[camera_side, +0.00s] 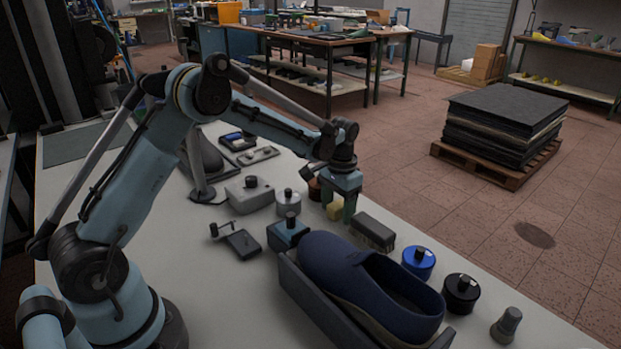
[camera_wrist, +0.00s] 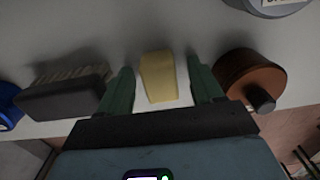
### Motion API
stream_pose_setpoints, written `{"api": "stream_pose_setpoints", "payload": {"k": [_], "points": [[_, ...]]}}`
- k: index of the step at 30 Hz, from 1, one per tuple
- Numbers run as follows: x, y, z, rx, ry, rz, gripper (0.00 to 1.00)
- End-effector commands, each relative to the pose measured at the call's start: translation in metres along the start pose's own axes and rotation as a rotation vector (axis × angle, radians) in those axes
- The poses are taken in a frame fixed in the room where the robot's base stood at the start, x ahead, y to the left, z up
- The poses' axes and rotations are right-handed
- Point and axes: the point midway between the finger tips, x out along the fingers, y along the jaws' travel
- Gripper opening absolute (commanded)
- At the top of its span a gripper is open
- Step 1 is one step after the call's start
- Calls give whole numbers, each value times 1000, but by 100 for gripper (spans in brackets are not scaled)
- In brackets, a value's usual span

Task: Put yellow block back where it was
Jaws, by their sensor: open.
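The yellow block (camera_wrist: 158,77) stands on the pale table between the two green fingers of my gripper (camera_wrist: 162,92) in the wrist view. A gap shows on each side of it, so the fingers are open and apart from it. In the side view the yellow block (camera_side: 334,210) is partly hidden by my gripper (camera_side: 340,208), which points down over it near the table's far edge.
A dark brush (camera_side: 372,232) lies close on one side of the block, and a brown round tin (camera_wrist: 247,80) on the other. A blue box (camera_side: 287,234), a navy shoe (camera_side: 370,280) in a grey holder, a blue tin (camera_side: 418,262) and a black tin (camera_side: 461,293) stand nearby.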

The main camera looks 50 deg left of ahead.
Motion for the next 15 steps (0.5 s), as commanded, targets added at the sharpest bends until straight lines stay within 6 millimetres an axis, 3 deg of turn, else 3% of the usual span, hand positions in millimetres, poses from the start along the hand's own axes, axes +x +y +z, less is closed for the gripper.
{"api": "stream_pose_setpoints", "payload": {"k": [5, 15], "points": [[-10, 0, 0, 0, 0, 0, 66], [-75, 0, 0, 0, 0, 0, 66]]}}
